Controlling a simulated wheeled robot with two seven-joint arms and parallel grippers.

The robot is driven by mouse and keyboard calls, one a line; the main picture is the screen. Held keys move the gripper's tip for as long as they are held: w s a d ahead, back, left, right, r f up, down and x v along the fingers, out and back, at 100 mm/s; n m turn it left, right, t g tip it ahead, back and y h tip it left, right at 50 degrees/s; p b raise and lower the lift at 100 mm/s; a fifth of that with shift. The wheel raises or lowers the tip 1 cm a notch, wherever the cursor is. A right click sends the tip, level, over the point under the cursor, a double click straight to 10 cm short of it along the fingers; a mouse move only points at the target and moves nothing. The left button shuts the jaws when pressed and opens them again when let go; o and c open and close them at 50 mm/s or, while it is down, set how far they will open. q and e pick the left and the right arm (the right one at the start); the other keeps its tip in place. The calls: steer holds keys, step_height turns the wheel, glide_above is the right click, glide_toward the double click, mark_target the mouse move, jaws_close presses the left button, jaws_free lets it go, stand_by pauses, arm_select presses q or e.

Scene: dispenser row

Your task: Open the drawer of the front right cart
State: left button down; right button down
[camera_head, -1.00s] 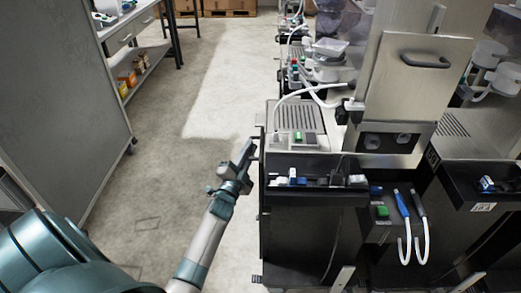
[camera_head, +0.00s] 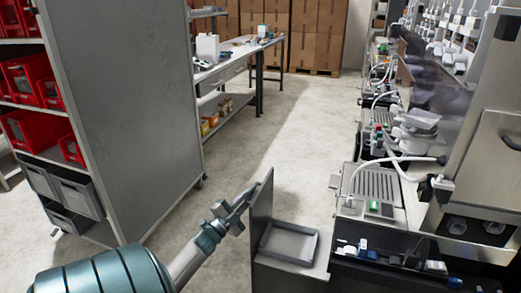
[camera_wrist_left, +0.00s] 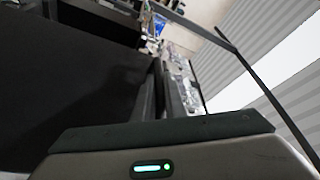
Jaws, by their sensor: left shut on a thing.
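The front right cart (camera_head: 385,283) is the dark dispenser cart at the lower right of the head view. Its drawer stands out to the left, with a dark upright front panel (camera_head: 261,222) and a grey tray (camera_head: 291,246) showing behind it. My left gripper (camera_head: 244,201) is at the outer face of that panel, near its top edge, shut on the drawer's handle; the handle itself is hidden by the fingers. My right gripper is not in view.
A grey-sided shelf rack (camera_head: 120,110) with red bins (camera_head: 25,80) stands at the left. A workbench (camera_head: 235,62) and stacked cardboard boxes (camera_head: 305,35) are farther back. Free floor (camera_head: 265,130) runs between the rack and the dispenser row.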

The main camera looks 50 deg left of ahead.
arm_select(q)
steer(key=c, duration=2.1)
jaws_free()
steer(key=shift+s, duration=0.1)
